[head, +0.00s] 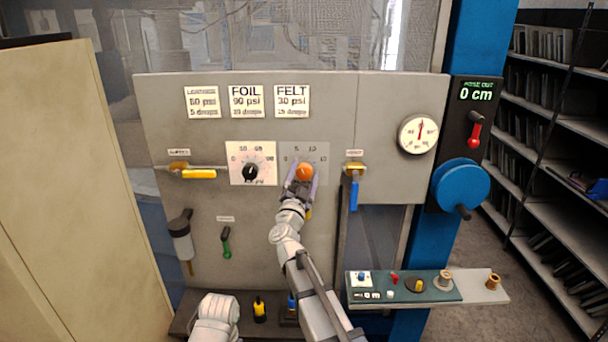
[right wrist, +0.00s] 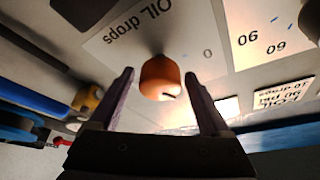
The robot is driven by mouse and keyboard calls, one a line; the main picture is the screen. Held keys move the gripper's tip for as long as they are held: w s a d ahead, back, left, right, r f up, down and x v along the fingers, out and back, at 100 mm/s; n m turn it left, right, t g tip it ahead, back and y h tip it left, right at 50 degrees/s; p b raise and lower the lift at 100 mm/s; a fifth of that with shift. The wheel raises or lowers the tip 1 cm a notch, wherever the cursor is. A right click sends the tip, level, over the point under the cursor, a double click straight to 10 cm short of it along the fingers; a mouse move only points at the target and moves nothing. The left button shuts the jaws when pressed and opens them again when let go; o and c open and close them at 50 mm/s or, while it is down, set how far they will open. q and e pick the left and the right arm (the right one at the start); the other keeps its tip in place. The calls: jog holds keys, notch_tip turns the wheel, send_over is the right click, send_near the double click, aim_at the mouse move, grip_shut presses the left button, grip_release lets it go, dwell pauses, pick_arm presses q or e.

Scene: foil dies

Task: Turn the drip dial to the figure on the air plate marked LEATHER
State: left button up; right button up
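The drip dial is an orange knob (head: 304,171) on a grey plate with a printed scale, right of the black-knobbed psi dial (head: 250,172). In the right wrist view the knob (right wrist: 160,78) stands before a plate lettered "OIL drops" (right wrist: 130,25); its setting is unclear. My right gripper (head: 303,180) is at the knob. In the right wrist view its fingers (right wrist: 161,82) are open on either side of the knob, with gaps showing. The LEATHER air plate (head: 201,102) is at upper left of the panel; its drops figure is too blurred to read surely.
FOIL (head: 246,101) and FELT (head: 292,101) plates hang beside it. A yellow-handled valve (head: 198,174) is left, a blue-handled valve (head: 354,190) close right of my gripper. A gauge (head: 418,134), blue wheel (head: 459,185) and small shelf (head: 480,291) lie further right.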

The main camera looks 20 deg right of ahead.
jog(key=shift+o, duration=0.4)
jog(key=shift+s+a+f+b, duration=0.25)
jog(key=shift+s+f+b, duration=0.05)
jog(key=shift+s, duration=0.25)
jog(key=b+v, duration=0.2)
jog(key=v, duration=0.4)
jog(key=shift+s, duration=0.2)
jog(key=shift+a, duration=0.1)
